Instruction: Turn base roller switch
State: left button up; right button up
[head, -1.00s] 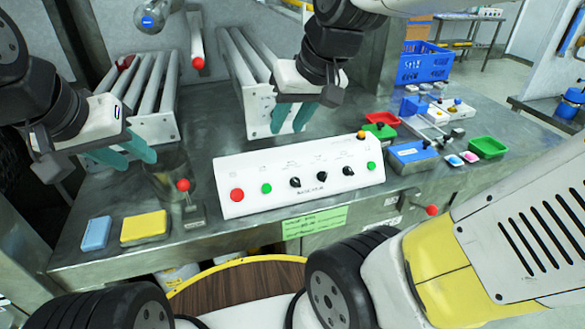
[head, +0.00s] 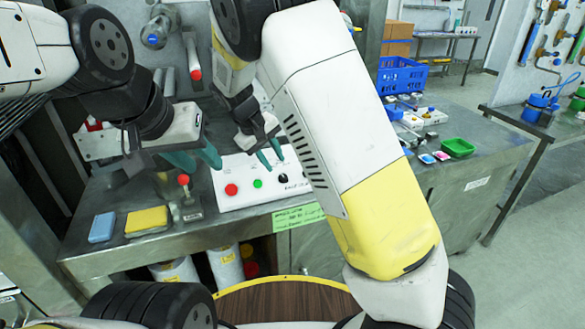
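The white control panel (head: 225,203) lies on the steel table. It shows a red button (head: 231,189), a green button (head: 257,183) and a black knob switch (head: 283,178). Its right part is hidden behind my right arm, and its labels are too small to read. My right gripper (head: 271,158) hangs over the panel's back edge with its teal fingers slightly apart. Its fingertips point down, just behind and left of the black knob, with nothing visible between them. My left gripper (head: 196,161) is open and empty, left of the panel and above a red-topped lever (head: 184,180).
A yellow sponge (head: 147,221) and a blue block (head: 102,227) lie at the table's front left. Red-tipped rollers (head: 195,73) stand at the back. A green tray (head: 457,147) and a blue crate (head: 402,77) are on the right. My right arm crosses the middle.

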aim_at(283, 176)
jog(key=x, duration=0.8)
jog(key=shift+c, duration=0.2)
grip_shut()
